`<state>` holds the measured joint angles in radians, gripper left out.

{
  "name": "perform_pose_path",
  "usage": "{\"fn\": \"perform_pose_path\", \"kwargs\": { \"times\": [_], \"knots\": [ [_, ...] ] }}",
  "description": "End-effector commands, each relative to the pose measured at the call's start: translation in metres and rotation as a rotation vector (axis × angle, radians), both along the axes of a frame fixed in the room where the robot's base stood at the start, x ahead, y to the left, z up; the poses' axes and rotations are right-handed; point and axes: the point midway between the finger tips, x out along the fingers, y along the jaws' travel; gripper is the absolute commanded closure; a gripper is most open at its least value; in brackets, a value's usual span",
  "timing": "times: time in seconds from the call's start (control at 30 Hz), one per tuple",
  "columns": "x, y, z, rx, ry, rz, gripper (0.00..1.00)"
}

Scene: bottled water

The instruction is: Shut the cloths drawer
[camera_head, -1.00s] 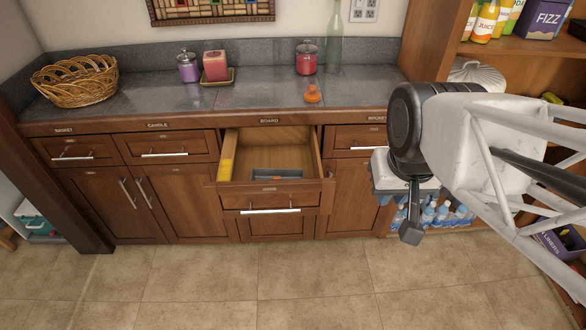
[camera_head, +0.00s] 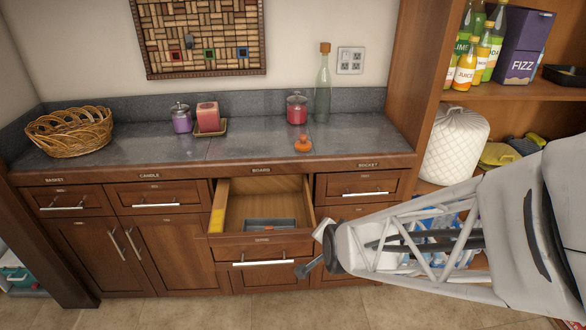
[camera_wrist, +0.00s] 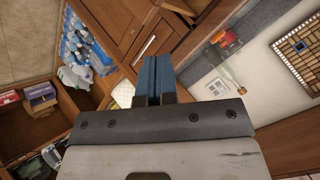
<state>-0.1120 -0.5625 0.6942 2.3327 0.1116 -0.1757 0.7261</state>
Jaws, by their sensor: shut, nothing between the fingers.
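An open wooden drawer (camera_head: 262,241) sticks out of the cabinet under the BOARD label. Its own small label is too small to read. The blue fingers (camera_wrist: 152,75) are shut and empty in the wrist view.
The counter (camera_head: 240,140) holds a basket (camera_head: 70,132), candles, a red jar (camera_head: 297,109), an orange object (camera_head: 303,145) and a green bottle (camera_head: 323,90). A shelf unit (camera_head: 415,90) stands at the right, with bottles low in it behind my arm. Neighbouring drawers are shut.

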Motion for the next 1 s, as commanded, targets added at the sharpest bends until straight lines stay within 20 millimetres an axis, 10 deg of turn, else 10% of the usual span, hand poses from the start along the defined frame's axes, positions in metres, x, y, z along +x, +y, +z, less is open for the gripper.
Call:
{"fn": "perform_pose_path", "kwargs": {
  "times": [0.47, 1.0],
  "knots": [
    [0.017, 0.016, -0.098, 0.317, -0.291, -0.228, 1.00],
    [-0.031, 0.016, -0.186, 0.682, -0.600, -0.345, 1.00]
  ]
}}
